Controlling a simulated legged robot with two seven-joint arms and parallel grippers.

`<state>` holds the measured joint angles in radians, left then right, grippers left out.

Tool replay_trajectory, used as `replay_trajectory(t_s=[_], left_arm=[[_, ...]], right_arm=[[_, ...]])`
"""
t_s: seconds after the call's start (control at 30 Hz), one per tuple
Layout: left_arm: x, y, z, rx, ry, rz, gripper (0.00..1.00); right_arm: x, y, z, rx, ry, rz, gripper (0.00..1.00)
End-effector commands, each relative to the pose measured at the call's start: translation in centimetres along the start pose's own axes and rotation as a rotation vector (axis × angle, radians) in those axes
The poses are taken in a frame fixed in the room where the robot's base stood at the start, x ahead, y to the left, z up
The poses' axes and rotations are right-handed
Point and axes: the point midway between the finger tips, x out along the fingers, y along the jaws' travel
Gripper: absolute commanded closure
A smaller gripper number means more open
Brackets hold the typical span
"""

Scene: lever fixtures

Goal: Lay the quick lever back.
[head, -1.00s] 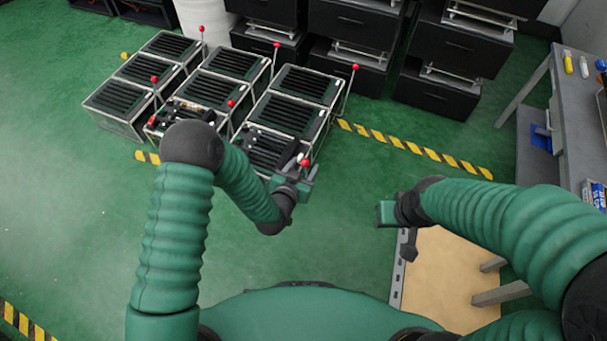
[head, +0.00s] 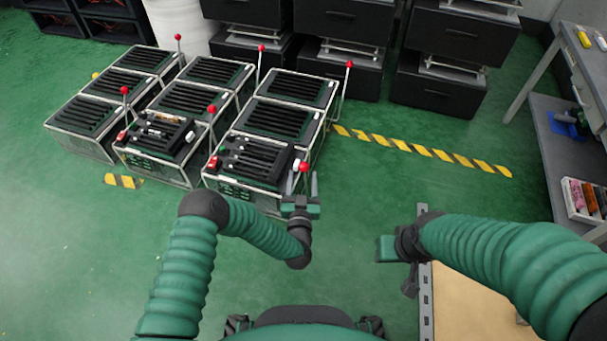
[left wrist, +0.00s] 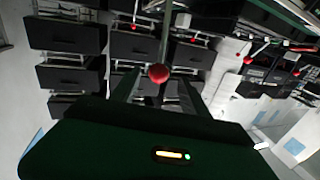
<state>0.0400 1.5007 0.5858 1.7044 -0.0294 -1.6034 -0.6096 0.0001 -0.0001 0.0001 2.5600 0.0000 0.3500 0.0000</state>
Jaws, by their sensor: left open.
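The nearest lever's red knob (head: 303,167) is at the front right unit (head: 250,160). No label shows which lever is the quick one. My left gripper (head: 305,187) is open at this lever, its fingers pointing away from me. In the left wrist view the red knob (left wrist: 158,73) appears between the two open fingers; whether they touch it cannot be told. My right gripper (head: 386,248) is off to the right, away from the units; its jaws are unclear.
Black drawer stacks (head: 345,20) stand behind the units. Yellow-black floor tape (head: 420,150) runs to the right of them. A grey workbench (head: 550,150) is at the right, and a tan board (head: 475,305) is below my right arm. Green floor between is clear.

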Motion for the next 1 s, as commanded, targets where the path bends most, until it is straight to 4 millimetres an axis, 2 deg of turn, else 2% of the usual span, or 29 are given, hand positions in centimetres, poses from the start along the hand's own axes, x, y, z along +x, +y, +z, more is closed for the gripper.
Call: replay_trajectory(t_s=[0.03, 0.23, 0.57, 0.9, 0.97, 1.0], left_arm=[[1.2, 0.0, 0.7, -0.002, 0.005, -0.003, 0.47], [4.4, 0.0, 0.3, -0.001, 0.002, -0.001, 0.47], [5.0, 0.1, -0.1, 0.000, -0.001, 0.001, 0.47], [4.9, 0.1, 0.0, 0.000, -0.001, 0.001, 0.91], [4.9, 0.1, 0.0, 0.000, -0.001, 0.001, 0.99], [4.9, 0.1, 0.0, 0.000, -0.001, 0.001, 1.00]], right_arm=[[1.5, 0.0, 0.4, 0.000, 0.000, 0.000, 0.61], [3.0, 0.0, 0.7, 0.000, 0.000, 0.000, 0.61], [3.0, 0.0, 0.7, 0.000, 0.000, 0.000, 0.61], [3.0, 0.0, 0.7, 0.000, 0.000, 0.000, 0.61], [3.0, 0.0, 0.7, 0.000, 0.000, 0.000, 0.61], [3.0, 0.0, 0.7, 0.000, 0.000, 0.000, 0.61]])
